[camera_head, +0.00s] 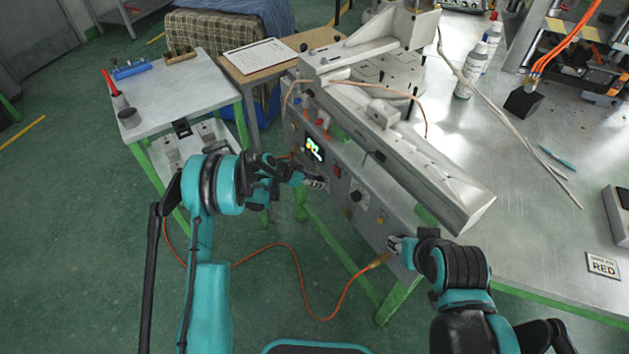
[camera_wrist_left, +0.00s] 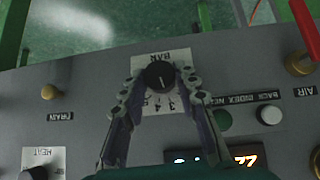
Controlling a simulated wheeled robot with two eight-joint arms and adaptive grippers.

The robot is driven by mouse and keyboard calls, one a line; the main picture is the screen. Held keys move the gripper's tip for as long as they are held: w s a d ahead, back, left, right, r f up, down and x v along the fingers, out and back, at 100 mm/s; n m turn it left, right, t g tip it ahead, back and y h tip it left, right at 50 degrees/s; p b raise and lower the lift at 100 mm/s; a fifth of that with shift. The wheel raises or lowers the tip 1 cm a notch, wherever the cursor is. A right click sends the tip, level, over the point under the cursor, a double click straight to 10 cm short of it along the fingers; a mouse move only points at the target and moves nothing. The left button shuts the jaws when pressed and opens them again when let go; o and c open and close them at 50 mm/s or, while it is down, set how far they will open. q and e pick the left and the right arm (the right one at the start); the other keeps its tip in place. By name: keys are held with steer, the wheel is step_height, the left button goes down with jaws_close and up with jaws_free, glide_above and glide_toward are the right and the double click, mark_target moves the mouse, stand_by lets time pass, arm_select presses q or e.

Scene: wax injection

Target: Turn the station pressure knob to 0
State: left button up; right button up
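The station pressure knob (camera_wrist_left: 159,75) is a round black knob on a white plate marked BAR, seen upside down in the left wrist view, with the numbers 3, 4 and 5 showing below it. My left gripper (camera_wrist_left: 161,80) has one finger on each side of this knob, with hardly any gap; I cannot tell whether the fingers press on it. In the head view my left gripper (camera_head: 318,182) is at the panel below the lit display (camera_head: 314,148) and hides the knob. My right gripper (camera_head: 393,243) is at the panel's lower right, beside a brass fitting (camera_head: 380,260); its fingers are too small to judge.
A HEAT knob (camera_wrist_left: 36,172), a yellow drain knob (camera_wrist_left: 48,92), green (camera_wrist_left: 222,119) and white (camera_wrist_left: 269,114) buttons, and a brass air fitting (camera_wrist_left: 300,63) surround the knob. An orange hose (camera_head: 290,247) hangs in front of the bench. A side table (camera_head: 165,95) stands left.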

arm_select(q)
steer(key=shift+w+a+f+n+g+h, duration=0.1)
steer(key=shift+w+a+n+g+h, duration=0.1)
steer(key=shift+n+g+h, duration=0.65)
steer(key=shift+w+a+f+n+g+h, duration=0.15)
steer(key=shift+n+g+h, duration=0.4)
steer(key=shift+g+h, duration=0.5)
steer(key=shift+r, duration=0.1)
steer(key=o, duration=1.2)
steer(key=shift+c, duration=0.2)
steer(key=w+v, duration=0.1)
steer(key=v, duration=1)
steer(key=shift+s+a+r, duration=0.3)
steer(key=shift+s+a, duration=0.05)
steer(key=shift+s, duration=0.05)
